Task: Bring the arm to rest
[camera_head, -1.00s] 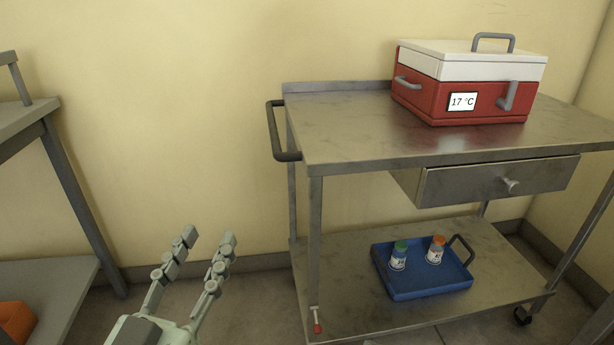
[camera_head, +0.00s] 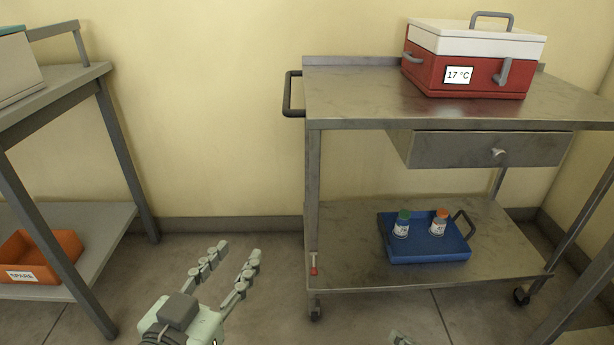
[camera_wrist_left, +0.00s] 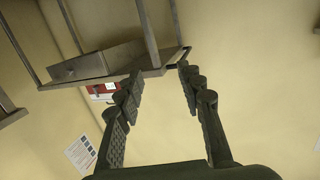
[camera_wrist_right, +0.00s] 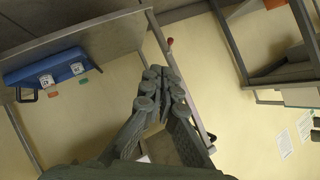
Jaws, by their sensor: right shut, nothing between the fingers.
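My left gripper (camera_head: 232,262) is in the lower middle-left of the head view, in front of the trolley's left side. Its two fingers stand apart with nothing between them, and the left wrist view shows the same gap (camera_wrist_left: 160,85). My right gripper (camera_wrist_right: 164,85) is shut and empty in the right wrist view, its fingertips together. Only a small tip of it (camera_head: 400,338) shows at the bottom edge of the head view.
A metal trolley (camera_head: 350,110) bears a red and white cool box (camera_head: 475,60). On its lower shelf is a blue tray (camera_head: 430,252) with two vials. A left-hand bench (camera_head: 60,90) has an orange bin (camera_head: 62,245) on its lower shelf. Floor between them is free.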

